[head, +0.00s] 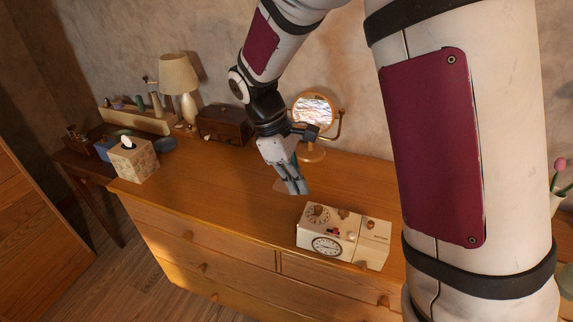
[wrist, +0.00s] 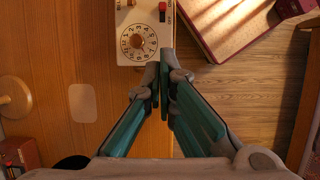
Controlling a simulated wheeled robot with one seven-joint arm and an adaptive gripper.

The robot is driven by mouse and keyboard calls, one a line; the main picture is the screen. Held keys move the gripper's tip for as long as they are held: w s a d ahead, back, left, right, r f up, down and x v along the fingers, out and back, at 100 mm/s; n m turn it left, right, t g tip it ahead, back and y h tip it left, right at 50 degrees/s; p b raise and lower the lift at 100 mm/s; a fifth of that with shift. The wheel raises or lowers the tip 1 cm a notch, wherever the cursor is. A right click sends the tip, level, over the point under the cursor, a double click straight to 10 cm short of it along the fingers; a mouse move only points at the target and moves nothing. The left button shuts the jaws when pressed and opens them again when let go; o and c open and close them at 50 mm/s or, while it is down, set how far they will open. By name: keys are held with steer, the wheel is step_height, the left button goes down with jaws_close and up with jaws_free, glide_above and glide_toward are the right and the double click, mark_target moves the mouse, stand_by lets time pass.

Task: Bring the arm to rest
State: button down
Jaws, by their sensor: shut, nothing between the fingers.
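My arm comes down from the top of the head view. My gripper (head: 292,184) hangs fingers down above the wooden dresser top (head: 235,205), apart from the things on it. In the wrist view my gripper (wrist: 163,72) has its two teal fingers together at the tips, with nothing between them. A cream box with dials and a red switch (head: 343,236) stands at the dresser's front edge, right of the gripper. It also shows in the wrist view (wrist: 139,22), just beyond the fingertips.
A round mirror (head: 313,109) stands close behind my gripper. A dark wooden box (head: 223,125), a lamp (head: 179,78) and a tissue box (head: 133,160) stand to the left. The dresser top between the tissue box and gripper is clear. A plant (head: 559,187) is at far right.

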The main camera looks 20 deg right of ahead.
steer(key=s+d+r+m+t+y, duration=0.25)
steer(key=s+r+m, duration=0.25)
steer(key=s+r, duration=0.45)
steer(key=s+r+m+t+y, duration=0.1)
steer(key=s+r+m+t, duration=0.3)
steer(key=s, duration=0.6)
steer(key=shift+s+d+r+m+t, duration=0.3)
steer(key=shift+d+r+m+t, duration=0.1)
steer(key=shift+r+m, duration=0.45)
